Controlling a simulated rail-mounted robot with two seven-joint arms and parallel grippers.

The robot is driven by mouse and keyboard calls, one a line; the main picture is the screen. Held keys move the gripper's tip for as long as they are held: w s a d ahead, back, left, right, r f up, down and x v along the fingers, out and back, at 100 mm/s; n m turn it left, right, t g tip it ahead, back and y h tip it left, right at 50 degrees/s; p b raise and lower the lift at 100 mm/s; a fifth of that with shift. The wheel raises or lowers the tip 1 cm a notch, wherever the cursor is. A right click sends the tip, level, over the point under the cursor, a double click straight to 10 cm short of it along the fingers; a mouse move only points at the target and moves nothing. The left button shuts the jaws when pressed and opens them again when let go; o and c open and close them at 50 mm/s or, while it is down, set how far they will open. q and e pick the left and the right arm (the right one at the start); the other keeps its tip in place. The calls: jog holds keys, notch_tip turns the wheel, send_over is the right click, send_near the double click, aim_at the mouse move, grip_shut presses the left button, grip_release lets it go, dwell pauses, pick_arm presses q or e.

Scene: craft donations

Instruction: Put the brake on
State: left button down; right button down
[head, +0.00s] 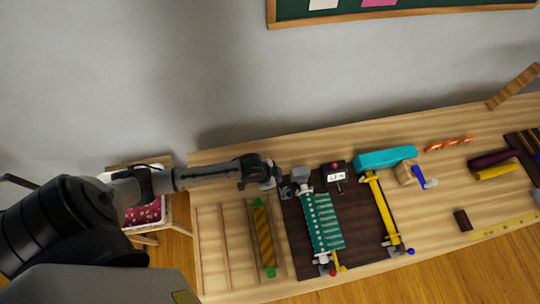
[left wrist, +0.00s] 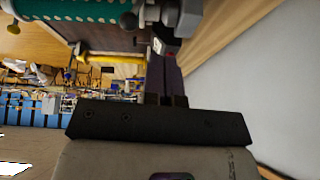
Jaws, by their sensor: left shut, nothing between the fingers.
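A dark board (head: 358,219) on the bench carries a teal, white-dotted roller (head: 323,222), a yellow bar (head: 383,208) and a small box with a display and red top (head: 334,172). A grey block (head: 299,174) sits at the roller's far end. Small red, yellow and blue knobs show at the near ends. I cannot tell which part is the brake. My left gripper (head: 277,182) is shut and empty, just left of the grey block; I cannot tell whether they touch. The left wrist view shows the roller (left wrist: 75,10), the yellow bar (left wrist: 112,59) and the shut fingers (left wrist: 166,98).
On the wooden bench (head: 222,164), a striped roller with green ends (head: 262,237) lies left of the board. A turquoise block (head: 385,158), orange twisted piece (head: 449,144) and yellow ruler (head: 504,227) lie to the right. The wall is close behind.

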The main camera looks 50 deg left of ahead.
pick_arm(q)
jog(key=shift+d+v, duration=0.15)
jog(key=shift+v, duration=1.15)
jog(key=shift+d+v, duration=0.15)
jog(key=shift+v, duration=1.1)
jog(key=shift+s, duration=0.15)
jog(key=s+r+n+t+y, duration=0.15)
jog(key=s+r+y, duration=0.25)
jog(key=r, duration=0.8)
jog(key=s+d+n+g+h+p, duration=0.1)
jog(key=s+d+n+g+p, duration=0.2)
jog(key=s, duration=0.9)
jog(key=shift+d+f, duration=0.4)
jog(key=shift+f, duration=0.1)
